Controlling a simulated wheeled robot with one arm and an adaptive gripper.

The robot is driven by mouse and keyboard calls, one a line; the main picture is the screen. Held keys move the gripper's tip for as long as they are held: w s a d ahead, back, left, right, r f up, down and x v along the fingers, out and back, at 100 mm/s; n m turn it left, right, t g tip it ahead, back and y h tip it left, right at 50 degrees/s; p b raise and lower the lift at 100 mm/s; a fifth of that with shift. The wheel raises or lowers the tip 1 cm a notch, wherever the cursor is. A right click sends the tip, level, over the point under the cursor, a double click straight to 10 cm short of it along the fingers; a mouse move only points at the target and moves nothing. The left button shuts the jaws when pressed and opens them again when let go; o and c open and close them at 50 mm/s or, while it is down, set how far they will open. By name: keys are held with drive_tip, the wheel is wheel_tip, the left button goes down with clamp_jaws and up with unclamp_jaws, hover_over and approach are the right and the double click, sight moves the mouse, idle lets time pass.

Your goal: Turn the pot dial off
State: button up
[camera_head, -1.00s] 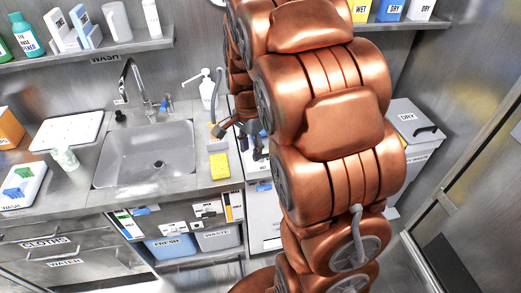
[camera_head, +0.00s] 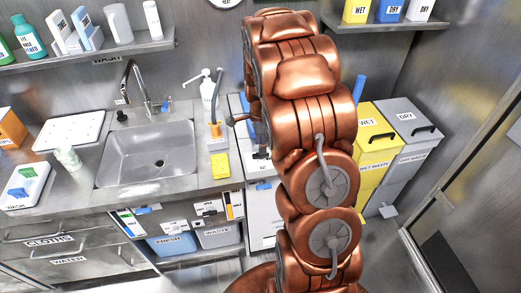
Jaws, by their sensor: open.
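No pot or pot dial can be made out; my copper arm covers much of the middle of the view. My gripper (camera_head: 241,121) shows only in part, at the left side of the arm, over the counter area right of the sink. It is open, and I see nothing between its fingers. A white unit (camera_head: 262,213) with a blue piece on its front stands below and right of the gripper, partly hidden by my arm.
The sink (camera_head: 147,155) with its faucet is left of the gripper. A yellow sponge (camera_head: 220,165) and a white pump bottle (camera_head: 207,92) stand between them. A yellow bin (camera_head: 374,140) and a grey bin (camera_head: 411,125) stand to the right. A shelf (camera_head: 105,47) runs above.

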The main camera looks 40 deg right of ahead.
sight(261, 157)
drive_tip(key=shift+f+p, duration=0.55)
drive_tip(key=shift+f, duration=1.5)
drive_tip(key=shift+c, duration=0.2)
clamp_jaws()
